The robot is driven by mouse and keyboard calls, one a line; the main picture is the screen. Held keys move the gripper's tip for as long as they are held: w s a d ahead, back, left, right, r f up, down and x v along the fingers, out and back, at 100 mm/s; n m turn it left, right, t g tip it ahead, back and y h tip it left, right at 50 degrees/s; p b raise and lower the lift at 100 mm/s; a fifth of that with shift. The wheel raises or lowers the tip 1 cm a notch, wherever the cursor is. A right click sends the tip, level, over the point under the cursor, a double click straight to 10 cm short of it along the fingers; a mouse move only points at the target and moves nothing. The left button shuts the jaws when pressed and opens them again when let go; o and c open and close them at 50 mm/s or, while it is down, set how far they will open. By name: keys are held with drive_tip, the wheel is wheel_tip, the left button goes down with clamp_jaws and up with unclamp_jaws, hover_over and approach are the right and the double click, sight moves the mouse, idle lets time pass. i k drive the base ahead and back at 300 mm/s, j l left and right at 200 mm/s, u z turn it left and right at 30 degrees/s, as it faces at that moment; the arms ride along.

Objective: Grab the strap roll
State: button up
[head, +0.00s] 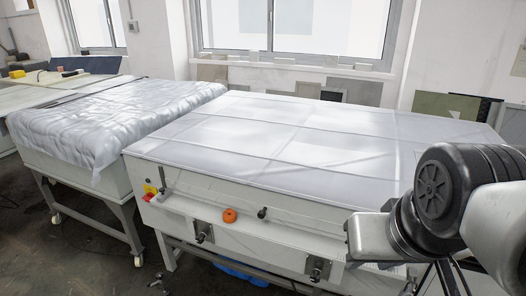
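A small orange roll (230,215), which looks like the strap roll, sits on the front ledge of the white plate processor, left of the middle. It stands apart from my arm, which comes in from the right edge. The arm's black joint and light grey links cover the right front corner of the machine. I cannot make out any gripper fingers in the head view. Nothing covers the orange roll.
The plate processor (250,138) has a wide flat top with no loose things on it. A black knob (262,212) is close right of the roll, and red and yellow controls (150,193) are to its left. A silver-covered table (110,115) stands at left.

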sight(229, 216)
drive_tip(key=i+j, duration=0.15)
drive_tip(key=j, duration=0.2)
drive_tip(key=i+j, duration=0.15)
drive_tip(key=j, duration=0.2)
drive_tip(key=i+j, duration=0.2)
drive_tip(key=j, duration=0.15)
drive_tip(key=i+j, duration=0.15)
drive_tip(key=j, duration=0.15)
drive_tip(key=i+j, duration=0.15)
drive_tip(key=j, duration=0.2)
drive_tip(key=i+j, duration=0.15)
drive_tip(key=j, duration=0.2)
drive_tip(key=i+j, duration=0.15)
drive_tip(key=j, duration=0.2)
